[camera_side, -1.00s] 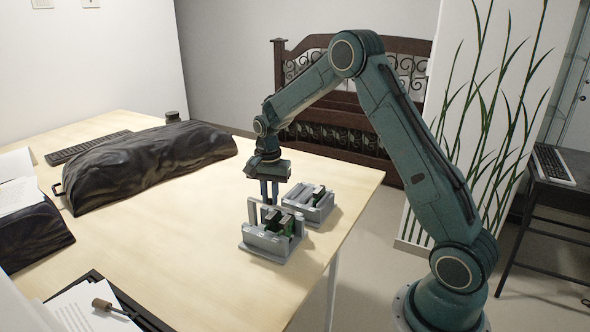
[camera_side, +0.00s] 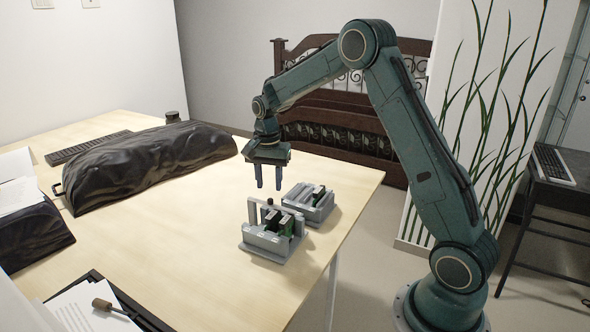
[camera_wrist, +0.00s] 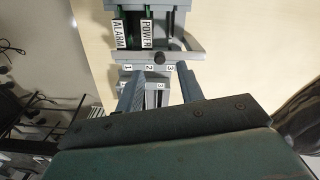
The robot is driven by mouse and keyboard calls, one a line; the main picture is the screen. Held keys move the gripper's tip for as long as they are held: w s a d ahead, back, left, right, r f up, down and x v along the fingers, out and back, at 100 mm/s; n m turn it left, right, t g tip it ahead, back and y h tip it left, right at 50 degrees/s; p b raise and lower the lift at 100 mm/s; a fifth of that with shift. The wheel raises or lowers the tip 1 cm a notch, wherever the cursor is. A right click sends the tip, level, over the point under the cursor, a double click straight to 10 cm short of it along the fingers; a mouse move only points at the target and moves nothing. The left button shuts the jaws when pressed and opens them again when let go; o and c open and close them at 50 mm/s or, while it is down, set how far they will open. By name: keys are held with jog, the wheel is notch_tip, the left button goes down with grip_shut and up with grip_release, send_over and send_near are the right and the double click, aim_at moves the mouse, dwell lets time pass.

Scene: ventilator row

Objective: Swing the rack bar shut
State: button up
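The near rack (camera_side: 264,250) is a grey holder on the table with green-edged modules in it. A light grey post (camera_side: 252,212) rises at its left, and a dark knob (camera_side: 270,201) shows above it. In the wrist view, a grey bar (camera_wrist: 185,56) with a dark round knob (camera_wrist: 159,58) crosses one end of the rack holding the ALARM (camera_wrist: 121,34) and POWER (camera_wrist: 146,34) modules. I cannot tell how far the bar is swung. My gripper (camera_side: 269,185) is open and empty above the racks, apart from the bar; both fingers also show in the wrist view (camera_wrist: 160,88).
A second grey rack (camera_side: 318,217) stands behind and right of the near one, close beside it. A dark covered bulk (camera_side: 150,163) and a keyboard (camera_side: 90,147) lie at the left. The table's right edge is close to the racks. Table between bulk and racks is clear.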

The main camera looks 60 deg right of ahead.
aim_at(270, 200)
notch_tip(270, 200, up, 9)
dwell(0.4)
jog(key=shift+r, duration=0.15)
jog(key=s+a+r+n+t, duration=0.2)
jog(key=s+a+r+n, duration=0.25)
jog(key=s, duration=0.25)
jog(key=s+a+r+n+t, duration=0.1)
jog(key=s+a+r+n, duration=0.2)
jog(key=s+a+r, duration=0.4)
jog(key=s+a+f+n+t, duration=0.1)
jog(key=s+f+n, duration=0.1)
jog(key=s, duration=0.5)
jog(key=s+a+f+n+t, duration=0.1)
jog(key=s+a+f+n, duration=0.1)
jog(key=s+n, duration=0.3)
jog(key=s+f, duration=0.1)
jog(key=s, duration=0.2)
jog(key=shift+s+a+f+t, duration=0.2)
jog(key=shift+a+t, duration=0.05)
jog(key=shift+t, duration=0.05)
